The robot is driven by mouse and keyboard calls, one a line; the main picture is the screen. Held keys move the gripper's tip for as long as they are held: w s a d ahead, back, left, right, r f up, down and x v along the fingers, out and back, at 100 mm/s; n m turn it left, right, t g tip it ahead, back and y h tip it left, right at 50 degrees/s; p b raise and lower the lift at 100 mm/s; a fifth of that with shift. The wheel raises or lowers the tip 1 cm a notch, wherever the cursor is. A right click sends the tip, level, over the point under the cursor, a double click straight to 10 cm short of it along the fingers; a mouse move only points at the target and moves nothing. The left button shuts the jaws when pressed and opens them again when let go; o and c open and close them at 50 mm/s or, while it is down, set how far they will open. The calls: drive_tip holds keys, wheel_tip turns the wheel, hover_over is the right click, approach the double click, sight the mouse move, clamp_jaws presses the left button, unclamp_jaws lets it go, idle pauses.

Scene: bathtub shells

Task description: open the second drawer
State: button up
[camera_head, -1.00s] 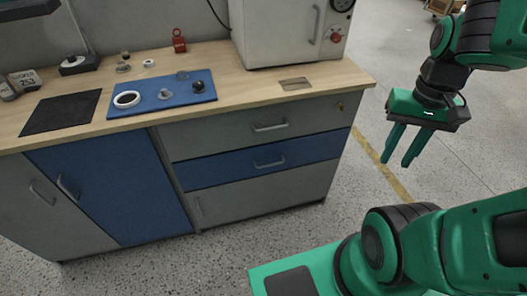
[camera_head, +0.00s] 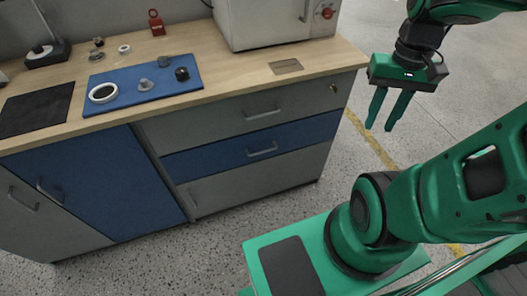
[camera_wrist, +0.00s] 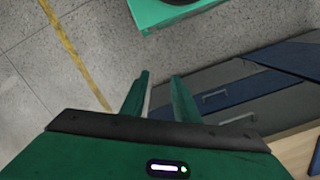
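The cabinet has a stack of drawers under its right half. The second drawer (camera_head: 220,158) has a blue front with a grey bar handle (camera_head: 262,151) and is closed. The grey top drawer (camera_head: 215,123) above it is closed too. My gripper (camera_head: 383,129) hangs to the right of the cabinet, apart from it, fingers pointing down, with a gap between them and nothing held. In the wrist view the open fingers (camera_wrist: 160,78) show at the bottom, and the blue drawer front (camera_wrist: 240,90) with its handle (camera_wrist: 214,96) lies to their right.
The wooden worktop (camera_head: 225,78) carries a blue mat (camera_head: 130,98) with small parts, a black mat (camera_head: 38,108) and a white machine (camera_head: 265,25). A grey lower front (camera_head: 265,177) is under the blue drawer. The speckled floor before the drawers is clear up to my base.

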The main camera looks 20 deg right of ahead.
drive_tip(key=w+d+f+n+g+y, duration=0.1)
drive_tip(key=w+f+y, duration=0.1)
drive_tip(key=w+f, duration=0.55)
drive_tip(key=m+t+y, duration=0.2)
drive_tip(key=t+y, duration=0.6)
drive_tip(key=y, duration=0.6)
approach(264, 152)
drive_tip(key=x, duration=1)
drive_tip(key=shift+w+d+f, duration=0.1)
drive_tip(key=shift+w+f, duration=0.15)
clamp_jaws()
